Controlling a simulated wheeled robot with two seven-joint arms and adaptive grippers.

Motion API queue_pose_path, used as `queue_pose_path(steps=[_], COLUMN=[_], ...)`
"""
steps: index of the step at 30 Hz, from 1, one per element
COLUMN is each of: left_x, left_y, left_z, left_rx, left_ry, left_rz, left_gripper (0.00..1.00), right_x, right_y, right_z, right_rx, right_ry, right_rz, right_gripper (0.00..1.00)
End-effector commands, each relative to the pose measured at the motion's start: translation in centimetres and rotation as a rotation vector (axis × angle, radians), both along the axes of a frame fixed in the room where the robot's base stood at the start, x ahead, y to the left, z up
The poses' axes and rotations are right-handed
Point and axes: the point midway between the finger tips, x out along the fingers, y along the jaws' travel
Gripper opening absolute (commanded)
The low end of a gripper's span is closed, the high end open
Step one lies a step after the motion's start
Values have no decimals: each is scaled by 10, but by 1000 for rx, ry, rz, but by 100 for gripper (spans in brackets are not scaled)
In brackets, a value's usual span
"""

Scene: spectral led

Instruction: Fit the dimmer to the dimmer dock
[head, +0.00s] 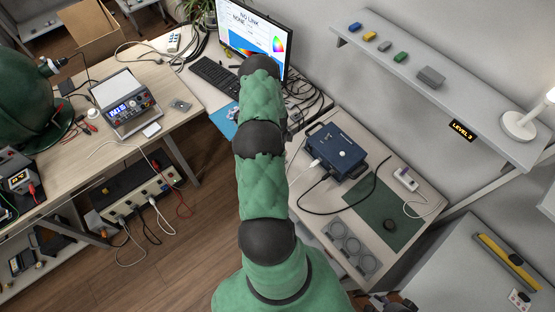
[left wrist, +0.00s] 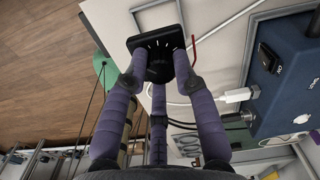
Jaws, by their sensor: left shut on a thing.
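In the left wrist view my left gripper (left wrist: 158,62), with purple fingers, is shut on a small black round knob (left wrist: 160,70), which I take for the dimmer. Just beyond the knob is a black square plate (left wrist: 142,42) with white tick marks, apparently the dimmer dock. I cannot tell whether knob and plate touch. In the head view my green padded arm covers the left gripper, the knob and the plate. A dark mechanical part at the bottom edge of the head view may be my right gripper (head: 390,301); its fingers are not clear.
A blue box (head: 345,150) with a white plug and cables stands right of my arm; its side also shows in the left wrist view (left wrist: 285,80). A wall shelf (head: 450,95) is at upper right.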

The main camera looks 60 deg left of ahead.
Motion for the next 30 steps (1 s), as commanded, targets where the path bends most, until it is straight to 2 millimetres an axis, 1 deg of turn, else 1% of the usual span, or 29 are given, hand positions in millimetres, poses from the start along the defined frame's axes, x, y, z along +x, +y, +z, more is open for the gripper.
queue_pose_path(steps=[11,16,20,30], left_x=[0,0,0,0], left_y=[1,1,1,1], left_z=[0,-5,-14,-47], left_rx=[0,0,0,0], left_ry=[0,0,0,0], left_rz=[-1,0,1,7], left_gripper=[0,0,0,0], right_x=[0,0,0,0], right_y=[0,0,0,0], right_z=[0,-5,-12,-39], right_rx=[0,0,0,0], right_ry=[0,0,0,0], right_rz=[0,0,0,0], right_gripper=[40,40,40,40])
